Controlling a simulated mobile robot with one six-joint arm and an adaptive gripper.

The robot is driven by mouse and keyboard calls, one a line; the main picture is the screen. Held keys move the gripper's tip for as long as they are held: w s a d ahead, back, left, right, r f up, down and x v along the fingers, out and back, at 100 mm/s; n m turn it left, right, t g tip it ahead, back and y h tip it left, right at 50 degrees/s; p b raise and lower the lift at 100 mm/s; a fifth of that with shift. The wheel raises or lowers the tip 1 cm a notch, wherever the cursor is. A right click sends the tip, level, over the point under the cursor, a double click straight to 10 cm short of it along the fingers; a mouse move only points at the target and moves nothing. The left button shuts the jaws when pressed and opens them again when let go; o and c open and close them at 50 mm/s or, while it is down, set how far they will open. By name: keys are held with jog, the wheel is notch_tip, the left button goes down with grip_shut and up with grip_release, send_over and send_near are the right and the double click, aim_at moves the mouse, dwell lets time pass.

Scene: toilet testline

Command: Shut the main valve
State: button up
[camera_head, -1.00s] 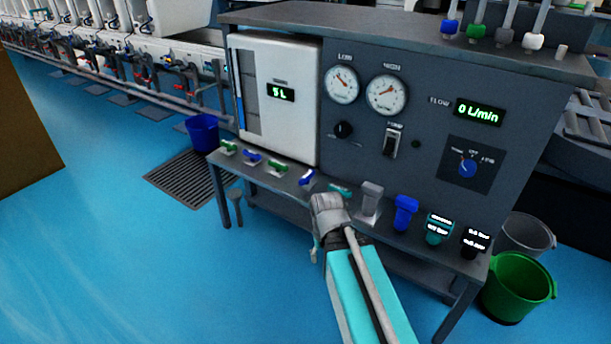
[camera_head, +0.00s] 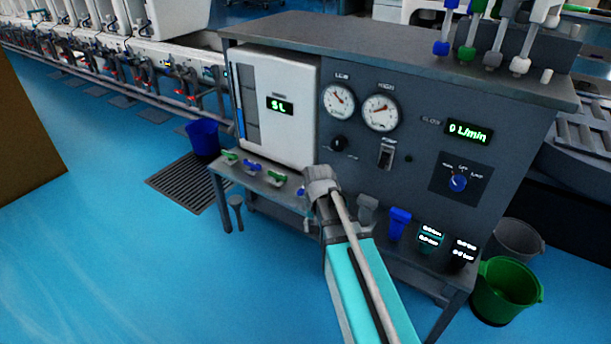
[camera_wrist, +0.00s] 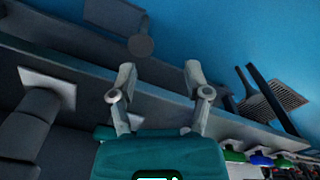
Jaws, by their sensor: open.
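No valve carries a label I can read as the main one. In the head view, a row of small valves stands on the bench shelf: a green one (camera_head: 231,157), a blue one (camera_head: 252,167), another green one (camera_head: 276,178) and a blue-handled one (camera_head: 301,191). My gripper (camera_wrist: 160,72) is open, with two separated grey fingers and nothing visible between them. In the head view my wrist is in front of the shelf, right of the blue-handled valve, and covers the teal valve's place. A teal body with a lit display fills the bottom of the wrist view.
The panel has a low gauge (camera_head: 339,101), a high gauge (camera_head: 381,112), a 0 L/min flow display (camera_head: 468,132) and a selector knob (camera_head: 458,183). A grey fitting (camera_head: 367,208) and a blue fitting (camera_head: 398,224) stand close right of my wrist. A green bucket (camera_head: 507,290) is at right.

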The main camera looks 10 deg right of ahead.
jog(key=w+r+m+p, duration=0.6)
jog(key=w+r+p, duration=0.7)
jog(key=w, duration=0.5)
notch_tip(320, 180, up, 2)
jog(key=shift+d+r+p, duration=0.1)
jog(key=shift+d+p, duration=0.1)
jog(key=shift+p, duration=0.15)
jog(key=shift+f, duration=0.25)
notch_tip(320, 180, down, 14)
jog(key=b, duration=1.3)
jog(key=shift+r+b, duration=0.25)
jog(key=shift+b, duration=0.15)
jog(key=shift+c, duration=0.3)
grip_shut()
